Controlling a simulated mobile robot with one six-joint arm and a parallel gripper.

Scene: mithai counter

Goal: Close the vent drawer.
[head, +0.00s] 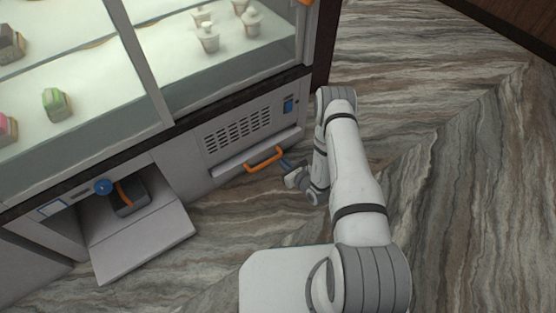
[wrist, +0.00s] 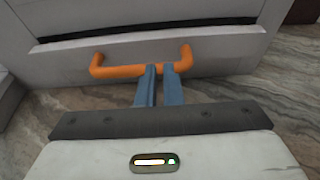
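The vent drawer (head: 232,166) is the low grey front under the slotted vent panel, with an orange bar handle (head: 264,160). It stands out a little from the cabinet. In the wrist view, a dark gap shows behind the top edge of its front (wrist: 215,47), and the orange handle (wrist: 120,71) crosses the middle. My gripper (head: 284,163) is just to the right of the handle in the head view. Its two blue fingers (wrist: 160,68) point at the drawer, with a narrow empty gap between them. They cover part of the handle bar; I cannot tell whether they touch it.
To the left, a flap (head: 140,240) hangs open below a compartment with a dark object (head: 129,196) inside and a blue knob (head: 103,187) above. The glass display case above holds sweets and small white pots (head: 208,40). The marble-patterned floor (head: 455,170) at right is clear.

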